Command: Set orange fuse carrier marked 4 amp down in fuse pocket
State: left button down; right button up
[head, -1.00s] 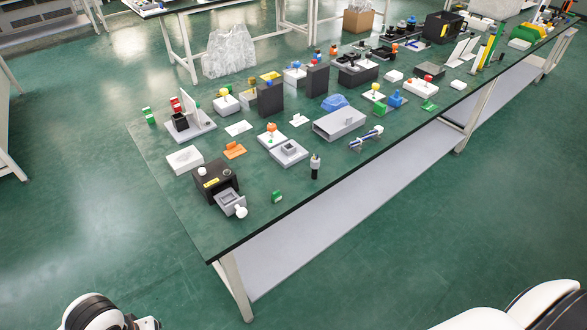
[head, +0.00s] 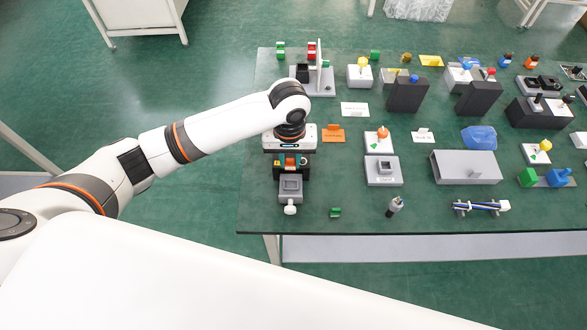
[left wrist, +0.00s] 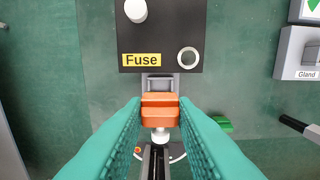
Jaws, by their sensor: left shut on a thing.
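The orange fuse carrier (left wrist: 160,109) is between the fingertips of my left gripper (left wrist: 160,115) in the left wrist view. In the head view my left gripper (head: 290,164) points down at the black fuse unit (head: 277,170), and orange shows between its fingers. The fuse unit has a yellow "Fuse" label (left wrist: 141,60) in the left wrist view. A grey drawer-like pocket (head: 291,185) with a white knob (head: 290,209) sticks out of its front. The carrier appears over this pocket and hides part of it; whether it touches is unclear. No amp marking is readable. My right gripper is not in view.
A green piece (head: 335,212) and a black-and-grey cylinder (head: 395,206) stand to the right near the table's front edge. A grey socket block (head: 383,171) and an orange piece (head: 333,134) lie right of the fuse unit. Bare table (head: 345,185) lies between them.

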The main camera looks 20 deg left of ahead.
aim_at(291, 165)
pick_arm(q)
jog(key=f, duration=0.4)
jog(key=shift+s+d+f, duration=0.15)
jog(key=shift+s, duration=0.05)
jog(key=shift+f, duration=2.15)
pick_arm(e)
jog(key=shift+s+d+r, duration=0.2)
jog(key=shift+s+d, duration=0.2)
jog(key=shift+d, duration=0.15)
pick_arm(q)
jog(key=c, duration=1.2)
grip_release()
jog(key=shift+f, duration=0.1)
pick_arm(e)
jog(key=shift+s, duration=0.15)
pick_arm(q)
notch_tip(291, 165, up, 12)
jog(key=shift+w+r, duration=0.1)
jog(key=shift+r, duration=0.05)
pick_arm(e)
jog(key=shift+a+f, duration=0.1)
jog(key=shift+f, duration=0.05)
